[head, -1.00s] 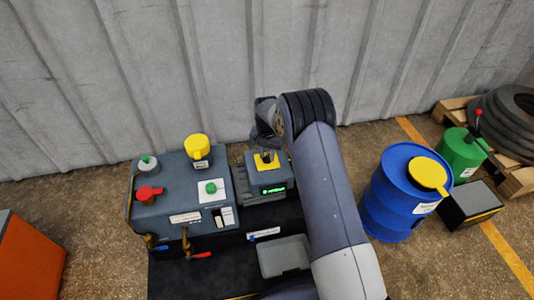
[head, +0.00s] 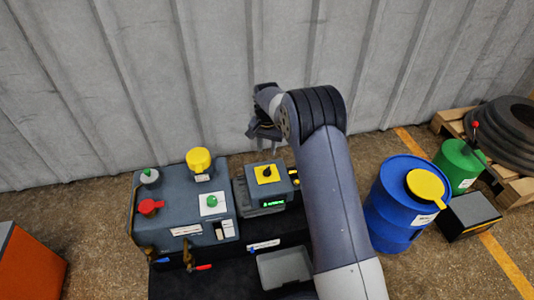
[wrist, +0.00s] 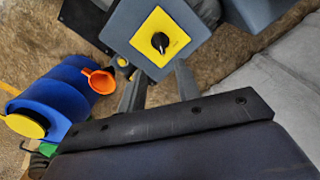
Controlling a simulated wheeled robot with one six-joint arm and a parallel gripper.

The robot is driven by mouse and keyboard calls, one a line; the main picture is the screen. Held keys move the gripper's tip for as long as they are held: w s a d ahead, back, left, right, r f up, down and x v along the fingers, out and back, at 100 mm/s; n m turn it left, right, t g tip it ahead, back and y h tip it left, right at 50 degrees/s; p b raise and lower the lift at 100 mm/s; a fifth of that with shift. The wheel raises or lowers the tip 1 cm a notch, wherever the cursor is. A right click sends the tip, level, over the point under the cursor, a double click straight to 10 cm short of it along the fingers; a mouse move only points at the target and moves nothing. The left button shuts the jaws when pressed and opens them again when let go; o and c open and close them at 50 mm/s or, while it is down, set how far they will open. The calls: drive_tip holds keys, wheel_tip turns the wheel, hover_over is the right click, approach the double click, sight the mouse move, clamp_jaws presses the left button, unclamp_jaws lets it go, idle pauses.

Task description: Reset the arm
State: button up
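My gripper (head: 268,146) is in the air above and behind a small grey control box (head: 255,195) in the head view. The box has a yellow plate (head: 258,179) with a black rotary knob (head: 267,171) and a green-lit display (head: 273,203). In the wrist view the two gripper fingers (wrist: 160,72) stand apart with nothing between them. The black knob (wrist: 160,41) on the yellow plate (wrist: 174,31) shows beyond the fingertips, clear of them.
A larger grey unit (head: 178,213) with yellow, red and green controls stands left of the box. A grey tray (head: 284,267) lies in front. A blue drum (head: 391,215), a green canister (head: 459,165) and a pallet (head: 516,186) are right. A corrugated wall (head: 200,70) closes the back.

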sight(267, 169)
drive_tip(key=shift+r, duration=0.25)
wheel_tip(267, 169, down, 11)
drive_tip(key=shift+r+b, duration=0.1)
drive_tip(key=shift+b, duration=1.15)
